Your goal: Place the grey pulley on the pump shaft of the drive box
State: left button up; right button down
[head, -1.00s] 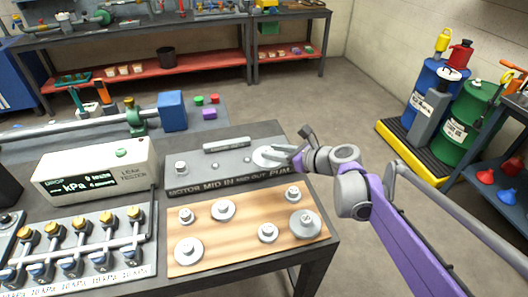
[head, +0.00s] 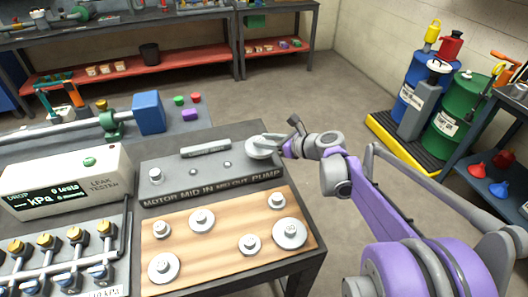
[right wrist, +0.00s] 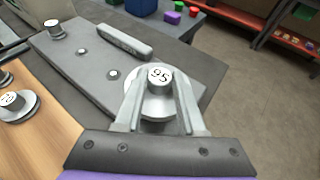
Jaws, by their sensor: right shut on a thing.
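My right gripper (head: 283,147) is shut on a light grey pulley (head: 262,149). In the right wrist view the fingers (right wrist: 159,84) clasp its raised hub, and the pulley (right wrist: 158,104) shows a "95"-like mark on top. The pulley is at the PUMP end of the grey drive box (head: 215,184); it also shows in the right wrist view (right wrist: 75,62). The pump shaft is hidden beneath the pulley, so I cannot tell whether the pulley is around it. My left gripper is out of view.
Several other pulleys lie on a wooden board (head: 222,267) in front of the box. A leak tester (head: 65,180) and a row of valves (head: 70,265) stand at the left. A bar lies on top of the box (head: 206,150).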

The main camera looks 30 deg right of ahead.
aim_at(272, 152)
jog(key=shift+f+b, duration=0.35)
jog(key=shift+f, duration=1.6)
jog(key=shift+f, duration=0.15)
jog(key=c, duration=0.5)
grip_release()
jog(key=shift+r, duration=0.25)
jog(key=p+v, duration=0.1)
jog(key=v, duration=1.1)
